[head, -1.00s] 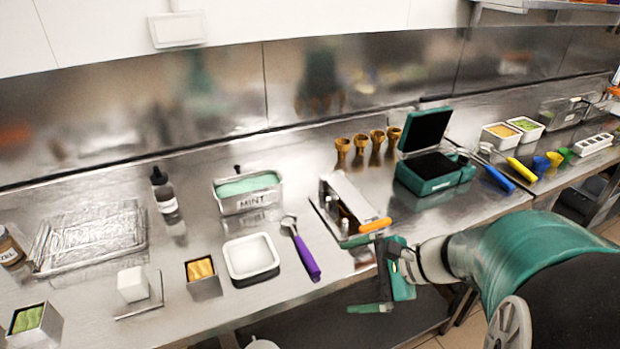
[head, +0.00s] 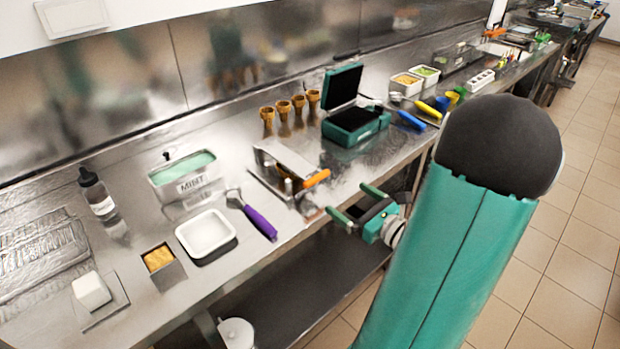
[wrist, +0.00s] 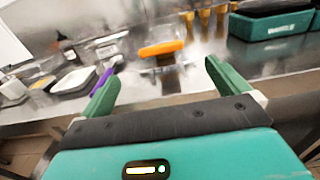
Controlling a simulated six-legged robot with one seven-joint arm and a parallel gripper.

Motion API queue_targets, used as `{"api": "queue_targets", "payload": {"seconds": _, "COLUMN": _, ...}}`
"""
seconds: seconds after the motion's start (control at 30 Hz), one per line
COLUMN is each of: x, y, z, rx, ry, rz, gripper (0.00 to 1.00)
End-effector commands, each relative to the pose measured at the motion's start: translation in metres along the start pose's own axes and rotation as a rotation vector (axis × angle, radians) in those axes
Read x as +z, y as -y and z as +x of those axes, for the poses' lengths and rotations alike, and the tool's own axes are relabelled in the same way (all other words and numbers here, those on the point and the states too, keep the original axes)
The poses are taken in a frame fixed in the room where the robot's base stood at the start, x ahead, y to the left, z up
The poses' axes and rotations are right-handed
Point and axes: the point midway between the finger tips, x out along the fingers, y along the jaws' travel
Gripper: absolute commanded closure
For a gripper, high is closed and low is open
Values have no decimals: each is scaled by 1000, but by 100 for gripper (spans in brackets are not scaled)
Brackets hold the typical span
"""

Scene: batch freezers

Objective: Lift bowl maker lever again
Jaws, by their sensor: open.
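The bowl maker (head: 283,165) appears to be the steel device near the counter's front edge, with an orange lever (head: 317,179) sticking out low toward the front right. In the wrist view the orange lever (wrist: 161,48) lies ahead, between the fingers' directions and beyond the fingertips. My gripper (head: 356,203) is open and empty, just off the counter's front edge, to the right of and in front of the lever. A gap shows between fingers and lever. Both green fingers also show in the wrist view (wrist: 158,78). The wrist view is blurred.
A green box with its lid up (head: 350,135) stands behind right of the bowl maker. A purple-handled scoop (head: 260,222), white tray (head: 207,233) and mint tub (head: 186,176) lie left. Several cones (head: 284,107) stand behind. Tiled floor (head: 545,240) is open at right.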

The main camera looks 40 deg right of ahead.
Motion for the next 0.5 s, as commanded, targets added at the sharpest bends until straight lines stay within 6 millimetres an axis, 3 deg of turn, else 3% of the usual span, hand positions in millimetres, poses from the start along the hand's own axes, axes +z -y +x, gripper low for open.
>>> {"api": "queue_targets", "payload": {"seconds": 0.5, "x": 0, "y": -2, "z": 99, "rx": 8, "ry": 0, "rz": -1, "gripper": 0}}
